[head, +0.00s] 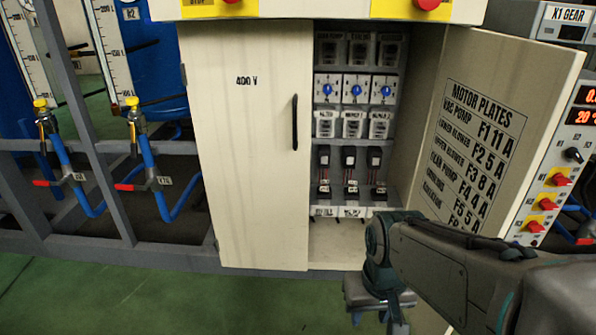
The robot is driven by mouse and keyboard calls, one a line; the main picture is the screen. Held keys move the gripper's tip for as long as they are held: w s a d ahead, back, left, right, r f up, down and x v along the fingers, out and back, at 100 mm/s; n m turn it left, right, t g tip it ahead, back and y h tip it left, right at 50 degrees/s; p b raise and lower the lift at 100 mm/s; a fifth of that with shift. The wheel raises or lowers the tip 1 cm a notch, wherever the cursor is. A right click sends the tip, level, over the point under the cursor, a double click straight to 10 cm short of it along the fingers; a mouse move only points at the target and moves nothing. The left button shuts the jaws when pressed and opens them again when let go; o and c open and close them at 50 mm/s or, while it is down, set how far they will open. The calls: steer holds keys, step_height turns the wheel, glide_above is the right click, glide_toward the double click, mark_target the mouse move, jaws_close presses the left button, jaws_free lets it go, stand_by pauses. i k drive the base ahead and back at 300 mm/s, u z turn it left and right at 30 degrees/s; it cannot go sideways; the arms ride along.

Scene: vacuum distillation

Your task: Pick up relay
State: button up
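The open right half of a cream cabinet (249,200) shows several rows of electrical parts. Dark modules with wires (349,157) sit in the lower row. Grey-white labelled modules (352,125) sit above them, under a row of blue-knobbed units (355,90). I cannot tell which part is the relay. My arm reaches in from the lower right, and its end, with my gripper (382,302), points down in front of the cabinet's lower right. Its fingers are not clear, so I cannot see whether it is open or holds anything.
The left cabinet door, marked 400 V, is shut and has a black handle (295,122). The right door (487,120) stands open, with a motor plate list. A panel with red switches (547,204) is at far right. Blue pipes (67,170) and grey frames stand left. Green floor is clear in front.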

mark_target(324, 185)
steer(key=u, duration=1.15)
steer(key=i, duration=1.4)
steer(key=z, duration=2.5)
